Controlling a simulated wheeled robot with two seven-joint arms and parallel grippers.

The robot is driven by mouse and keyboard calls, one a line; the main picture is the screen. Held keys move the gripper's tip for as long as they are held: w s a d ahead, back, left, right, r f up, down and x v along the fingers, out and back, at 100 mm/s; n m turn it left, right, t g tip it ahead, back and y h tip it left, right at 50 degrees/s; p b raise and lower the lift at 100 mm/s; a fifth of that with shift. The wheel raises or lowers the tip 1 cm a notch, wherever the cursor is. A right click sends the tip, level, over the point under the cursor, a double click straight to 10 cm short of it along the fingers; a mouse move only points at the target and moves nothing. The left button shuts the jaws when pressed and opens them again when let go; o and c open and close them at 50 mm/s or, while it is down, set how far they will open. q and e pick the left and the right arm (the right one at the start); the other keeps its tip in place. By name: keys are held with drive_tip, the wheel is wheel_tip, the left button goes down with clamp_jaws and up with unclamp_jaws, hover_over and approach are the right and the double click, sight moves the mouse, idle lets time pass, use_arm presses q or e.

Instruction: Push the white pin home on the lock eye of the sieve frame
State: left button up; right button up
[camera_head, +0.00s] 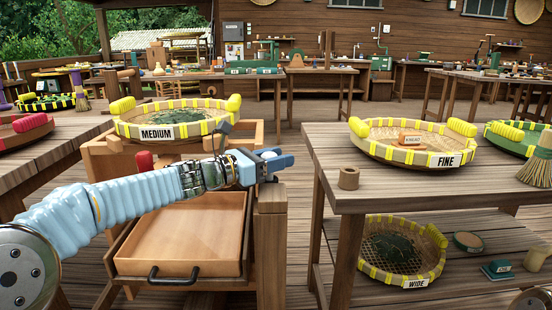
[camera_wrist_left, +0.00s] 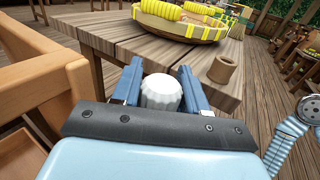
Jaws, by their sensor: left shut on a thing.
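My left gripper (camera_head: 268,166) is shut on the white pin (camera_head: 268,154) at the top of the right front post of the wooden sieve frame (camera_head: 271,235). In the left wrist view the white ridged pin head (camera_wrist_left: 161,92) sits between the two blue fingers (camera_wrist_left: 161,88). The pin's shaft and the lock eye are hidden by the gripper, so I cannot tell how deep the pin sits. The yellow-rimmed MEDIUM sieve (camera_head: 172,131) rests on top of the frame. My right gripper is not in view.
An empty wooden drawer (camera_head: 185,235) stands pulled out below the sieve. A table (camera_head: 335,190) to the right holds the FINE sieve (camera_head: 412,165) and a small wooden ring (camera_head: 348,178). The WIDE sieve (camera_head: 400,279) lies on its lower shelf.

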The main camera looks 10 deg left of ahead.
use_arm(q)
drive_tip(key=shift+f+b, duration=0.95)
drive_tip(key=shift+f, duration=0.15)
drive_tip(key=o, duration=1.6)
drive_tip(key=shift+o, duration=0.2)
wheel_tip(320, 180, up, 3)
drive_tip(key=p, duration=0.2)
drive_tip(key=shift+f+p, duration=0.1)
drive_tip(key=shift+p, duration=0.25)
drive_tip(key=shift+r+p, duration=1.95)
drive_tip(key=shift+r, duration=0.3)
drive_tip(key=shift+f, duration=0.1)
clamp_jaws()
